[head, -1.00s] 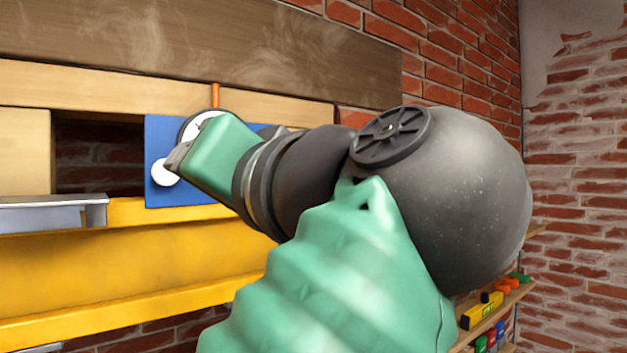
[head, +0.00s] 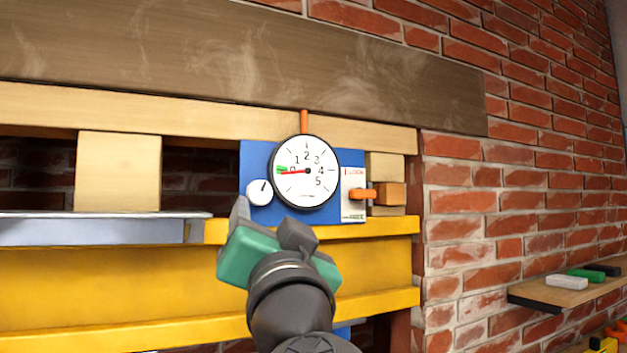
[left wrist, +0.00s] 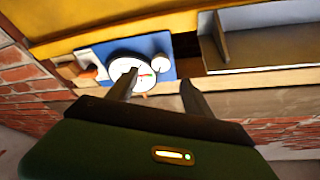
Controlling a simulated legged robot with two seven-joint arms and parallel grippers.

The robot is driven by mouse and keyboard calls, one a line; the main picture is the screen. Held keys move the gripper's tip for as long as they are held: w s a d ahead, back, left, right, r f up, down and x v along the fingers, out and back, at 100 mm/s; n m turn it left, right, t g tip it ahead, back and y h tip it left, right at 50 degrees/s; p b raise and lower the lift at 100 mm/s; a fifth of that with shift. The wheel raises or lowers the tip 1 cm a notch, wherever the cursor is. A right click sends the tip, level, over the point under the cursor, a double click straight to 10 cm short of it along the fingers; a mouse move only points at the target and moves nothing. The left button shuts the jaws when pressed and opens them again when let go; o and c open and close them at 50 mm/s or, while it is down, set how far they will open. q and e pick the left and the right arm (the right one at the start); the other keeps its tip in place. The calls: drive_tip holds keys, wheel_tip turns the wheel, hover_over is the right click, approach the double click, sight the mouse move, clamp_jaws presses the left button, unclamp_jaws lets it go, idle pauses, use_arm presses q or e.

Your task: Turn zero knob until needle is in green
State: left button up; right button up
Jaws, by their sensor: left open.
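A round white gauge (head: 318,186) hangs on a blue panel (head: 258,160). Its red needle (head: 293,173) points left, close to the 0, with its tip just below the small green mark (head: 281,168). The white zero knob (head: 258,193), with a dark pointer line, sits at the gauge's lower left. My left gripper (head: 268,220) is open and empty, just below the knob and gauge, apart from the knob. In the left wrist view, the fingers (left wrist: 158,86) are spread; one overlaps the gauge (left wrist: 120,76), and the knob (left wrist: 160,63) shows beyond the gap.
An orange lever (head: 362,194) on a LOCK/FREE plate (head: 353,209) is right of the gauge. A yellow beam (head: 380,262) runs below the panel, and a grey metal tray (head: 90,231) lies at left. A shelf (head: 565,291) with small blocks stands at right.

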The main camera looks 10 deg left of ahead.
sight(258, 197)
use_arm(q)
drive_tip(key=p+x, duration=0.5)
drive_tip(key=x, duration=0.4)
drive_tip(key=shift+r, duration=0.15)
drive_tip(key=shift+w+a, duration=0.15)
drive_tip(key=shift+a, duration=0.15)
use_arm(e)
drive_tip(key=w+v, duration=0.1)
drive_tip(key=v, duration=0.5)
drive_tip(key=shift+w+a+r, duration=0.2)
drive_tip(key=shift+a+r, duration=0.05)
drive_tip(key=shift+r, duration=0.05)
use_arm(q)
drive_tip(key=shift+c, duration=0.4)
